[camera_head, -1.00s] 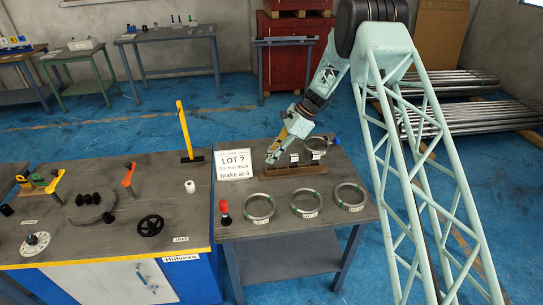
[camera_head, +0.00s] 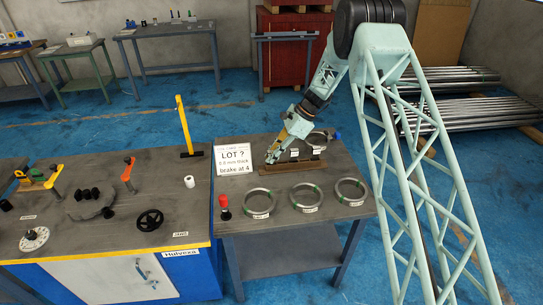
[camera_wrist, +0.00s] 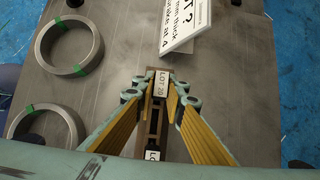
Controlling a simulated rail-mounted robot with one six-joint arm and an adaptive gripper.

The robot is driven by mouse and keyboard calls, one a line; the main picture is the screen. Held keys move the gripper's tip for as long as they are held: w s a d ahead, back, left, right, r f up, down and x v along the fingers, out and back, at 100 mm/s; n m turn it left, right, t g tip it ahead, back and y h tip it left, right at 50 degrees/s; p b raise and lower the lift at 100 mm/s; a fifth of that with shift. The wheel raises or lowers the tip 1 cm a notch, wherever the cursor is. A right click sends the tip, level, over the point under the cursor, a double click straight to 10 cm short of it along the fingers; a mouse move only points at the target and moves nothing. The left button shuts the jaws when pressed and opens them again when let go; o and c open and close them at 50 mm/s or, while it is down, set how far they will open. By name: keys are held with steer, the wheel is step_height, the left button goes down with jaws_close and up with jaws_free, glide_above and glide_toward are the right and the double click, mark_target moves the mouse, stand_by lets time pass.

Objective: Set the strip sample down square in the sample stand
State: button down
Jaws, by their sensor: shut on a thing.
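My gripper (camera_head: 271,158) is at the left end of the brown sample stand (camera_head: 292,167) on the grey table. In the wrist view its yellow fingers (camera_wrist: 159,90) are shut on the strip sample (camera_wrist: 160,83), which shows a white LOT 20 label. The stand (camera_wrist: 155,128) runs below the fingers, long and narrow with slots. The strip's lower edge is hidden, so I cannot tell whether it touches the stand or sits square. Another white label (camera_wrist: 152,156) shows farther along the stand, partly cut off by my arm.
Several metal rings with green marks lie on the table, one (camera_head: 259,202) at the front left. A white LOT sign (camera_head: 233,160) stands left of the stand. A red-knobbed post (camera_head: 224,206) is near the left edge.

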steer(key=shift+f, duration=0.1)
steer(key=c, duration=2.6)
jaws_free()
steer(key=shift+o, duration=0.2)
steer(key=v, duration=1.2)
